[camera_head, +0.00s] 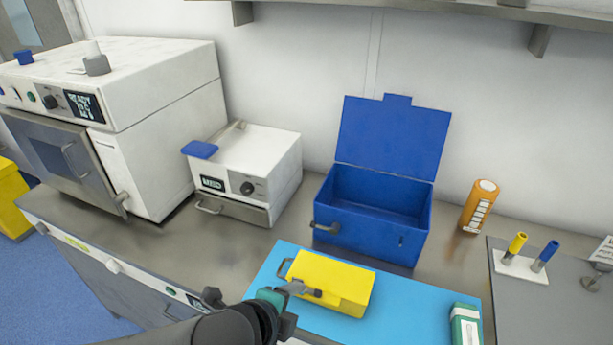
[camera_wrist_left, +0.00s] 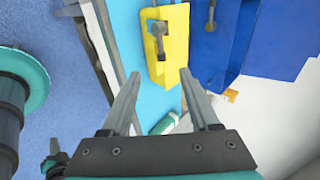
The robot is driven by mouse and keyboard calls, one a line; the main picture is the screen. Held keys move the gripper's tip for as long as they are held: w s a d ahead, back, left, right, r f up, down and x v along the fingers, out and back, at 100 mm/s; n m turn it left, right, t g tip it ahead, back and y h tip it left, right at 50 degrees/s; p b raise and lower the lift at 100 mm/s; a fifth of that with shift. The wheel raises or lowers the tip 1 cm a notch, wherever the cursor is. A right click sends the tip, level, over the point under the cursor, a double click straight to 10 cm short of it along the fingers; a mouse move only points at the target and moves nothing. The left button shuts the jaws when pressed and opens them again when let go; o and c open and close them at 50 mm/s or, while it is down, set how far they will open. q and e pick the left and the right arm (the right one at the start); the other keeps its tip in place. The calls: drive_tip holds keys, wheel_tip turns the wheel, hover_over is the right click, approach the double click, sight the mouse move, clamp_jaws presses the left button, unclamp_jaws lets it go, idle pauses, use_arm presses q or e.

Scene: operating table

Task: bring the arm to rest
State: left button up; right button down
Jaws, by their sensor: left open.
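My left arm comes in from the bottom of the head view. Its gripper (camera_head: 305,289) is over the near left part of the yellow box (camera_head: 335,283), which lies closed on a light blue mat (camera_head: 280,262). In the left wrist view the gripper's two fingers (camera_wrist_left: 160,74) stand apart with nothing between them. The yellow box (camera_wrist_left: 172,45) lies beyond the fingertips there. I cannot tell whether the gripper touches the box. My right gripper is not in view.
An open, empty-looking blue box (camera_head: 368,222) stands behind the mat. An orange bottle (camera_head: 478,207) is to its right, and a green-and-white box (camera_head: 465,325) lies at the mat's right end. White machines (camera_head: 265,160) (camera_head: 165,120) fill the left. A shelf (camera_head: 450,8) runs above.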

use_arm(q)
drive_tip(key=s+a+f+n+g+y, duration=0.35)
drive_tip(key=s+a+n, duration=0.75)
drive_tip(key=s+n, duration=0.65)
wheel_tip(320, 180, down, 30)
drive_tip(key=n+g+b, duration=0.2)
drive_tip(key=b, duration=0.7)
drive_tip(key=s+a+f+b, duration=0.1)
drive_tip(key=s+f+b, duration=0.3)
drive_tip(key=s+f, duration=0.3)
drive_tip(key=s+a+f+g+b, duration=0.1)
drive_tip(key=s+f, duration=0.6)
drive_tip(key=f, duration=0.8)
drive_tip(key=a+b, duration=0.1)
drive_tip(key=b, duration=0.1)
drive_tip(key=shift+f+b, duration=0.3)
drive_tip(key=shift+b, duration=0.05)
